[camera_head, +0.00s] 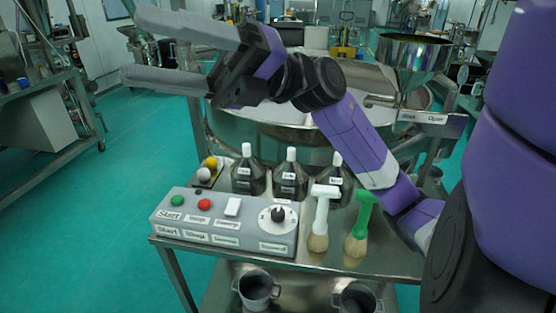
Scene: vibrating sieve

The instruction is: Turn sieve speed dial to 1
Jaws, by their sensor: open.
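The speed dial (278,214) is a black knob on a white round scale, at the right end of a grey control box (222,239). The box also carries a green button, a red button and a white switch, with labels on its front. The number the dial points to is too small to read. My gripper (160,48) is open and empty in the upper left, high above the box and apart from it. Its two grey fingers point left. The sieve (266,140) is the round steel drum behind the table, partly hidden by my arm.
The box stands at the front left of a steel table (376,259). Several dark bottles with white caps (290,178) stand behind it. A white-handled brush (321,217) and a green-handled brush (360,230) are to its right. Metal pots (257,289) sit on the lower shelf.

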